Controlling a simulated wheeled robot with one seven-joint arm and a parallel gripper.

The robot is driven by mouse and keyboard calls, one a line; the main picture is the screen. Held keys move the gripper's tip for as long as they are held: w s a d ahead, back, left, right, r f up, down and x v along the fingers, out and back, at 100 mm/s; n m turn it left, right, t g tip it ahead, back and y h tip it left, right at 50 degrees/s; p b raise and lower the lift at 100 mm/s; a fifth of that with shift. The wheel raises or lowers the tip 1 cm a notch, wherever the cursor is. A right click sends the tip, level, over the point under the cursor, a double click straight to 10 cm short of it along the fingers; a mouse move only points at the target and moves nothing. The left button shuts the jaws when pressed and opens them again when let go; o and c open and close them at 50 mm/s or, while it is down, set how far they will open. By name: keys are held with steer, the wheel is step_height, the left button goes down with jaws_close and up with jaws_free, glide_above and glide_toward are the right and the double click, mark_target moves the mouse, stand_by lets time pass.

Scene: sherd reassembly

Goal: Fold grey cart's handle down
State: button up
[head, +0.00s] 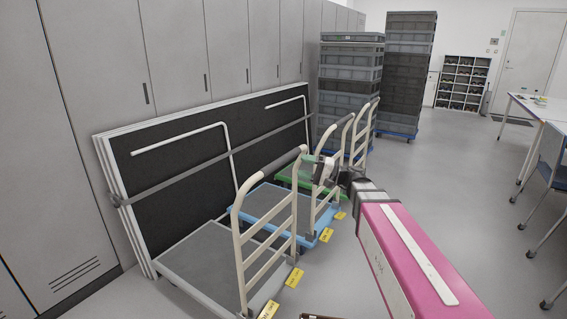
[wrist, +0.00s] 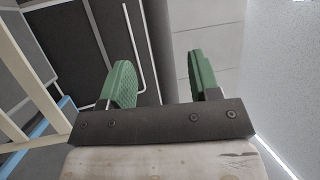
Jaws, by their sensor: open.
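The grey cart (head: 190,258) stands nearest, with a grey deck. Its cream handle (head: 241,235) is upright, with several crossbars and a dark grip along the top. My gripper (head: 318,167) is in the air to the right of the handle's top, in front of the blue cart's handle in the picture. In the wrist view its two green fingers (wrist: 163,82) are apart with nothing between them. Cream bars (wrist: 28,85) and a blue edge show at the left of that view; I cannot tell which cart the bars belong to.
A blue cart (head: 262,206) and a green cart (head: 285,177) stand behind, handles upright. Yellow tags (head: 294,277) lie by the carts. Strapped black panels (head: 170,175) lean on grey lockers at left. Stacked grey crates (head: 350,85) stand behind. Floor at right is clear up to the tables.

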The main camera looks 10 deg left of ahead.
mark_target(286, 162)
steer(key=a, duration=0.2)
steer(key=a+r, duration=0.1)
steer(key=a, duration=0.5)
steer(key=shift+a+r, duration=0.15)
steer(key=shift+r, duration=0.05)
